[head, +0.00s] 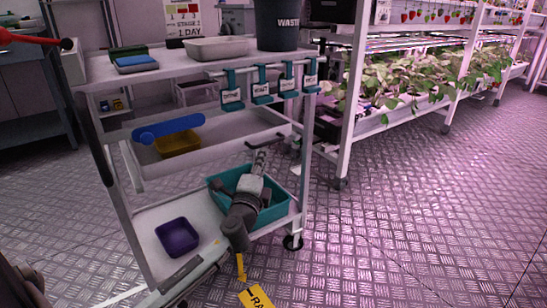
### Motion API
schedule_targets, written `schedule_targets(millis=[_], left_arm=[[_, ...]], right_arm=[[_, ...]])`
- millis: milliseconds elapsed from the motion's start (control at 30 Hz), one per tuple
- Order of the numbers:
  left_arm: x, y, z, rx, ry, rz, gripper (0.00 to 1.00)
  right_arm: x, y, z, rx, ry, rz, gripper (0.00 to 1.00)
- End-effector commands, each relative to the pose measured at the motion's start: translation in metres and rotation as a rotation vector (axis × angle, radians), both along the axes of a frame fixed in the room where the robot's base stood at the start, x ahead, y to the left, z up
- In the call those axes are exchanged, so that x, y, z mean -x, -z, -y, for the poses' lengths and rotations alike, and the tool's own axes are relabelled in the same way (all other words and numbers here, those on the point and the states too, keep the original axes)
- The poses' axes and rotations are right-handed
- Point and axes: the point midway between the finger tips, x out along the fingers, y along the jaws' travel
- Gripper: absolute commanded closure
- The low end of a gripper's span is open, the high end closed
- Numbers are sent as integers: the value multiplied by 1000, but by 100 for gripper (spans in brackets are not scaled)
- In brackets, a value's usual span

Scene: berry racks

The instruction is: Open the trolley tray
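The trolley (93,70) stands left of centre with a top shelf, a middle tray and a lower shelf. The white middle tray (225,152) has raised walls, and a yellow bin (178,145) shows inside it. A long blue bar (168,128) lies at the tray's left part; I cannot tell how it is attached. My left gripper (261,158) points upward in front of the lower shelf, below the tray's right part and apart from the blue bar. Its fingers look narrow from here, and their opening is unclear. My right gripper is out of view.
The lower shelf holds a teal bin (281,206), partly hidden by my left arm, and a purple bin (177,237). The top shelf holds a waste bin (278,25) and a pale tray (216,48). Teal labelled holders (262,86) hang from its edge. Plant racks (352,95) stand right; floor is clear at lower right.

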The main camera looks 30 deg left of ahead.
Motion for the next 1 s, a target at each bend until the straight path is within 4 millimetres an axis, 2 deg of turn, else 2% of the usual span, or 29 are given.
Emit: schedule_targets(millis=[100,500,633,900,1000], left_arm=[[-10,-5,-2,-24,6,7,82],[-64,-11,-25,-20,4,6,82],[-71,-13,-28,-20,4,5,82],[-73,-12,-28,-19,4,5,82],[-73,-12,-28,-19,4,5,93]], right_arm=[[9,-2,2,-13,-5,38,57],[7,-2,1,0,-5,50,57],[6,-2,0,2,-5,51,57],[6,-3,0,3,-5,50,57],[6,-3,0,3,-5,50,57]])
